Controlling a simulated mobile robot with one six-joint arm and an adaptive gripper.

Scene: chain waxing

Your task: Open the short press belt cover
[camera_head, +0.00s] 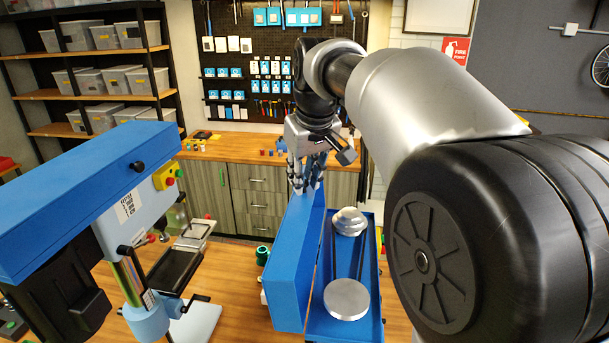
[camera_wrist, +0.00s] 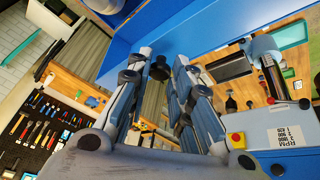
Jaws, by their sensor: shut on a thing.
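The short press belt cover (camera_head: 292,265) is a long blue lid that stands swung up on its left edge. The open housing (camera_head: 375,285) beside it shows two silver stepped pulleys (camera_head: 346,300) and a belt. My gripper (camera_head: 306,186) is at the far end of the cover, pointing down. In the wrist view the cover (camera_wrist: 210,28) fills the top, and a small black knob (camera_wrist: 159,68) shows between my fingers. My gripper is shut on this knob. The exact finger contact is partly hidden.
A taller press with a shut blue cover (camera_head: 90,195) stands at the left. A wooden bench (camera_head: 235,149) with drawers, a pegboard of tools (camera_head: 262,60) and a shelf of bins (camera_head: 95,88) are behind. My arm fills the right side.

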